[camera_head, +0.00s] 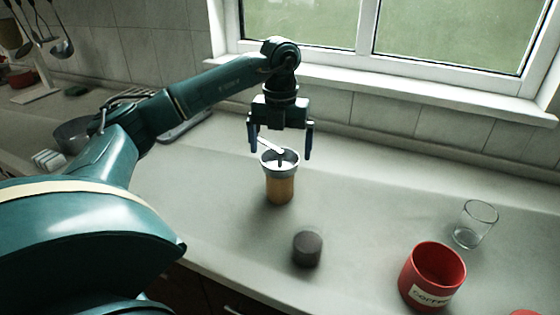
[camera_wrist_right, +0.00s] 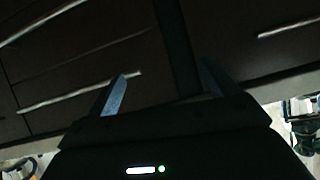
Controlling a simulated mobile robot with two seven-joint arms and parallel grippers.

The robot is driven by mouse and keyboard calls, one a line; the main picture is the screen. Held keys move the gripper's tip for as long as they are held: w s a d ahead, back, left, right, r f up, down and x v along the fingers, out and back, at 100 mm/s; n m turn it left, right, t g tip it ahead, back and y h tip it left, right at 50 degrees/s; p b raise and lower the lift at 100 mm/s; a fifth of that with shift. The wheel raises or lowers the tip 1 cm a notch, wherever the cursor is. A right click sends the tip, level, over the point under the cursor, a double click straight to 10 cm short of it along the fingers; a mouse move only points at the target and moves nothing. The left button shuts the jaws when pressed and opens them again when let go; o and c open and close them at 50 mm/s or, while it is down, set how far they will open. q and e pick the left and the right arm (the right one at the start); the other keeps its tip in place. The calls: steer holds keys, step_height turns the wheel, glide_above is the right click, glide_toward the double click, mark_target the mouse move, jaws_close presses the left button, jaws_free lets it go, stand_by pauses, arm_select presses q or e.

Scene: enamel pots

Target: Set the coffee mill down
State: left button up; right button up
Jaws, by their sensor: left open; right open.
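The coffee mill (camera_head: 280,184) stands upright on the grey worktop (camera_head: 345,205) in the head view. It has a wooden-brown body, a grey metal rim and a crank on top. My left gripper (camera_head: 281,150) is directly above it, pointing down, with its fingers apart on either side of the mill's top. I cannot tell whether the fingers touch the rim. My right gripper (camera_wrist_right: 165,85) shows in the right wrist view, open and empty, facing dark drawer fronts. It is not in the head view.
A red coffee pot (camera_head: 433,277) and a clear glass (camera_head: 475,224) stand to the right. The window sill (camera_head: 400,80) is behind. Dark drawers (camera_wrist_right: 90,60) with light handles fill the right wrist view.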

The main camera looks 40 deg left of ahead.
arm_select(q)
step_height(320, 180, up, 6)
steer(key=shift+r, duration=0.3)
stand_by(0.4)
